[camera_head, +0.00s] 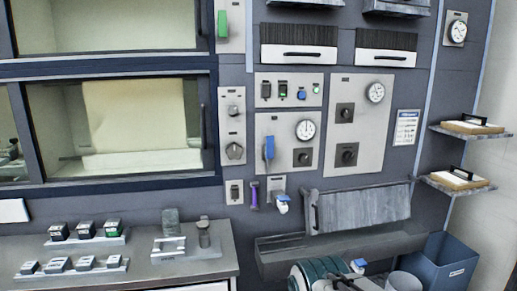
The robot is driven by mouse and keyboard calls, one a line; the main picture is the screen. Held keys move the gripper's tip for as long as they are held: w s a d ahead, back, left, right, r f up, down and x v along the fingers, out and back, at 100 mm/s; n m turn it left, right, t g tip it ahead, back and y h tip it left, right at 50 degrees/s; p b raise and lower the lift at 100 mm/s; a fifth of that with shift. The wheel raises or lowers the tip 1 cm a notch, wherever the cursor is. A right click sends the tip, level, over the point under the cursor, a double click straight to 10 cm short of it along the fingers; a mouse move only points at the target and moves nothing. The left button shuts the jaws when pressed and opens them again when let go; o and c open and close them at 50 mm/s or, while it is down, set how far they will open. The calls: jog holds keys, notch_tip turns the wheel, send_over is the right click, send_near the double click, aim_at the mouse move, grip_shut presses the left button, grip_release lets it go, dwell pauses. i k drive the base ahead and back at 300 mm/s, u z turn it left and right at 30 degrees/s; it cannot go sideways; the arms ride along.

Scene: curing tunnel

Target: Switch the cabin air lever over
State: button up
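Two lever-like handles stand out on the grey wall. A green lever (222,24) sits upright on a narrow plate at the top, right of the upper window. The labels are too small to read, so I cannot tell which one is the cabin air lever.
A small switch panel (289,90) is above the blue lever; a larger knob panel (359,124) is to its right. Below are a grey folding flap (364,209), a teal drum-like thing (318,271) and a blue bin (443,262). A bench (140,281) stands at lower left.

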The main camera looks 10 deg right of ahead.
aim_at(269, 151)
jog(key=z, duration=0.05)
jog(key=k, duration=0.45)
jog(key=u, duration=0.65)
jog(key=i, duration=1.25)
jog(key=z, duration=0.75)
